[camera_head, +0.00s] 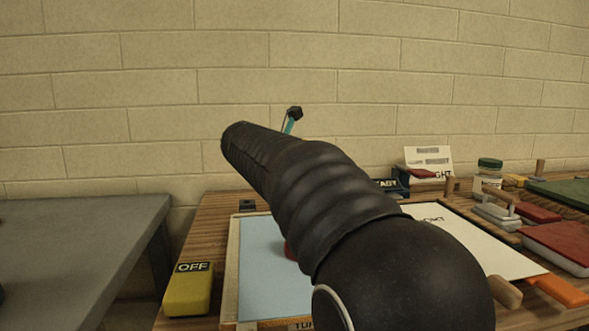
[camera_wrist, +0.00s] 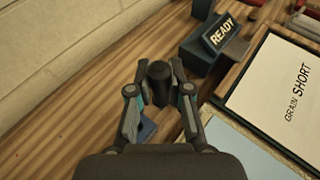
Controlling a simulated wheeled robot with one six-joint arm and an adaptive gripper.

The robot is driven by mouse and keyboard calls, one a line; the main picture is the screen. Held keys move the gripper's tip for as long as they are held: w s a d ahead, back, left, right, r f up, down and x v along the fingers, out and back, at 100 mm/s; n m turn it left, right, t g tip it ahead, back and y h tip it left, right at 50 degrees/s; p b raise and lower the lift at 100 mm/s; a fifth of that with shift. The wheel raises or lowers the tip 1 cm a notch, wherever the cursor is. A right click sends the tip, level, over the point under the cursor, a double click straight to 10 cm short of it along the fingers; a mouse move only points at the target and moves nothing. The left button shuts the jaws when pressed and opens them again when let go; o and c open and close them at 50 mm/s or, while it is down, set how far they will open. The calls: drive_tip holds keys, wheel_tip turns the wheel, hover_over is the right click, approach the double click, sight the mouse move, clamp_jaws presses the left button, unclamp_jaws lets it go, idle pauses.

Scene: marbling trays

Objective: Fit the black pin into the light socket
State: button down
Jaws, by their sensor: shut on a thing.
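My gripper (camera_wrist: 159,92) is shut on the black pin (camera_wrist: 158,78), a short dark cylinder with a wider top, held between the two fingertips. In the head view only a small dark and teal part of my gripper (camera_head: 293,114) shows past my arm, raised above the table. Below the fingers in the wrist view lies a small blue block (camera_wrist: 147,128), partly hidden by my gripper. A small dark block (camera_head: 247,205) behind the blue tray in the head view may be the same one. I cannot make out a light socket for certain in either view.
A block with a READY sign (camera_wrist: 222,33) stands beyond the pin, near a white GRAIN SHORT sheet (camera_wrist: 285,95). A light-blue tray (camera_head: 232,262) and a yellow OFF block (camera_head: 188,290) are on the wooden table. Bare wood (camera_wrist: 70,105) lies left of my gripper.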

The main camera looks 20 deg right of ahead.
drive_tip(key=shift+n+t, duration=0.4)
drive_tip(key=shift+w+a, duration=0.6)
drive_tip(key=shift+a, duration=0.35)
drive_tip(key=shift+w+a, duration=0.55)
drive_tip(key=shift+a, duration=0.35)
drive_tip(key=shift+f+b, duration=1.05)
drive_tip(key=shift+f, duration=1)
idle(0.6)
drive_tip(key=c, duration=1)
unclamp_jaws()
drive_tip(key=v, duration=1.2)
drive_tip(key=shift+s+d+r, duration=0.1)
drive_tip(key=shift+d+r, duration=0.05)
drive_tip(key=shift+r, duration=0.05)
